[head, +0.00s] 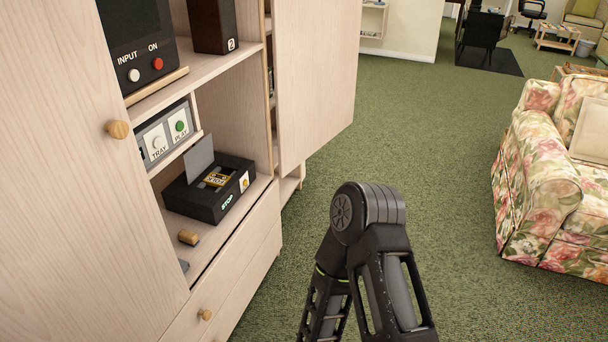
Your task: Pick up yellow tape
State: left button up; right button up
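A small tape with a yellow label (217,180) shows in the open top of a black player box (207,206). The box sits on the lower shelf of the wooden cabinet, with its grey lid raised. A "STOP" label and a white button with a yellow mark are on the box. I cannot tell how deep the tape sits in it. One of my arms shows at the bottom centre, bent at a joint, to the right of the cabinet. Neither gripper is in view.
Cabinet doors stand open on the left (75,200) and right (315,80) of the shelves. Above the player are a panel with "TRAY" and "PLAY" buttons (168,137) and a monitor (138,40). A floral sofa (540,190) stands at right. Green carpet between is clear.

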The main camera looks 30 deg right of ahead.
aim_at(214, 180)
jog(key=z, duration=0.35)
jog(key=i+l+u, duration=0.15)
jog(key=i+l, duration=0.15)
jog(key=l, duration=0.25)
jog(key=i+l+u, duration=0.1)
jog(key=i+l, duration=0.2)
jog(key=l, duration=0.25)
jog(key=i+l+u, duration=0.15)
jog(key=l, duration=0.4)
jog(key=i+l+u, duration=0.15)
jog(key=i+l, duration=0.2)
jog(key=l, duration=0.3)
jog(key=i+l+u, duration=0.15)
jog(key=l, duration=0.5)
jog(key=i+l+u, duration=0.1)
jog(key=i+l, duration=0.15)
jog(key=l, duration=0.4)
jog(key=i+l+u, duration=0.15)
jog(key=l, duration=0.5)
jog(key=i+l+u, duration=0.15)
jog(key=l, duration=0.55)
jog(key=k, duration=0.05)
